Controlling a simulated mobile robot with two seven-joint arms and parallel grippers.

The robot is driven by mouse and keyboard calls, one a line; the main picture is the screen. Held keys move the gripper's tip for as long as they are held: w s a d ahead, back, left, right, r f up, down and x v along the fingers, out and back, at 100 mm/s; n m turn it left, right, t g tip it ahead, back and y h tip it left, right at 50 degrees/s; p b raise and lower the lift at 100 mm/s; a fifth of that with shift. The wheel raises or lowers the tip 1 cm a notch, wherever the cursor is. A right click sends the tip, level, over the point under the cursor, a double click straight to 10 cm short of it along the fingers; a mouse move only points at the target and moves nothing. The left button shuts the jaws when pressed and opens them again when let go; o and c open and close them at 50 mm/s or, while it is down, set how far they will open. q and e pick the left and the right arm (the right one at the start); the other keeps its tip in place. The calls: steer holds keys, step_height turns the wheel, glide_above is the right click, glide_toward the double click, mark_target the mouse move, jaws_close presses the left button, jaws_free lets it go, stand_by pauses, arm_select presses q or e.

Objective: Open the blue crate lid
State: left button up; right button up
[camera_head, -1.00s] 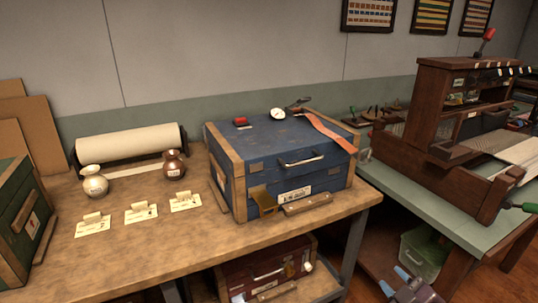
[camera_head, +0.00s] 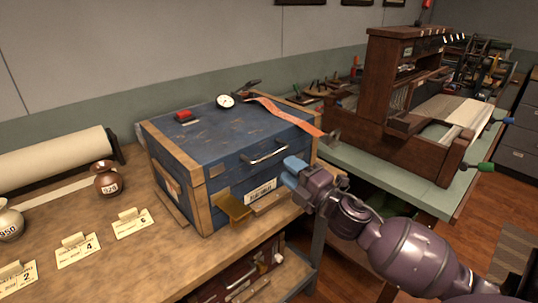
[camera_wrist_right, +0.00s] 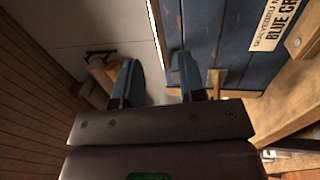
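The blue crate (camera_head: 222,180) stands on the wooden workbench with wood trim at its corners. Its lid (camera_head: 215,135) is down, with a metal handle (camera_head: 265,152) at the upper front. A brass tab (camera_head: 233,208) and a white label (camera_head: 260,191) are on the front. My right gripper (camera_head: 290,172) is in front of the crate's right half, just below the handle's right end. In the right wrist view its two fingers (camera_wrist_right: 157,80) are apart with nothing visible between them; blue boards and the label (camera_wrist_right: 275,22) show beside them. My left gripper is not in view.
A copper jug (camera_head: 107,180) and cards (camera_head: 132,223) stand left. A loom (camera_head: 410,110) is at right.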

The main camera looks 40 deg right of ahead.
mark_target(271, 155)
steer(key=shift+x, duration=3.5)
jaws_close()
